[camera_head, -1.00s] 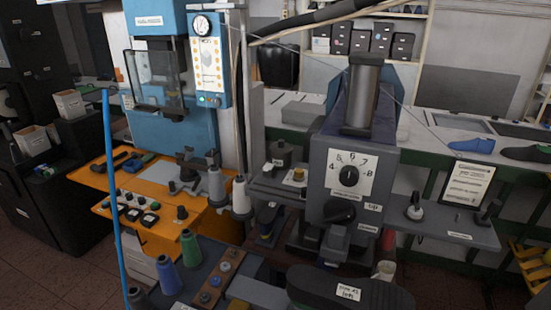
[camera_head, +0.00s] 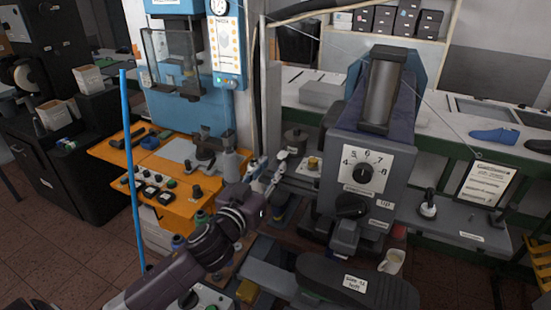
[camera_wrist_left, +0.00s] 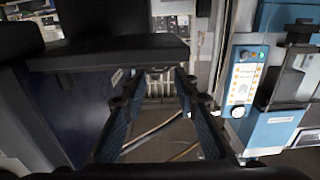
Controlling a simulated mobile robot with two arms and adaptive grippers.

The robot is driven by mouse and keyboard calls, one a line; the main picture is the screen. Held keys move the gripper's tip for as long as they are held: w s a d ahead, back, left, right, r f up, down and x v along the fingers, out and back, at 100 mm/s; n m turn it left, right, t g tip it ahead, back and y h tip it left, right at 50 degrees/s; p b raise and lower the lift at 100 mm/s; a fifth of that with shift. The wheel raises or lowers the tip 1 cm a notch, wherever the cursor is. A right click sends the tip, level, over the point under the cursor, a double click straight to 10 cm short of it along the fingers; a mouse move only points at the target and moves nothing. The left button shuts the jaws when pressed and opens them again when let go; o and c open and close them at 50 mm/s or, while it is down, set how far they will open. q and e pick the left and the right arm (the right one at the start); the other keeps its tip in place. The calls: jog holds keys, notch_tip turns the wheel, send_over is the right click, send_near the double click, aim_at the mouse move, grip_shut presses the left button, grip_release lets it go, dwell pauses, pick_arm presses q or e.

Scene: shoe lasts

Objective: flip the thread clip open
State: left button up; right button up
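My left gripper (camera_head: 275,171) reaches in from the lower left, in front of the orange table and left of the grey machine (camera_head: 363,165) with its numbered dial. In the left wrist view its two blue-padded fingers (camera_wrist_left: 160,78) stand apart, with nothing held between them. I cannot make out the thread clip for certain in either view. A thin thread line (camera_head: 441,122) runs from the top of the grey machine down to the right. The thread spools at the lower left are mostly hidden behind my left arm. My right gripper is not seen.
The blue press panel (camera_head: 226,45) and a blue upright pole (camera_head: 133,170) stand on the left. A grey side shelf (camera_head: 470,230) extends right.

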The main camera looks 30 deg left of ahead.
aim_at(279, 159)
pick_arm(q)
jog(key=shift+w+p, duration=0.35)
jog(key=shift+w, duration=1.15)
jog(key=shift+f, duration=0.1)
grip_shut()
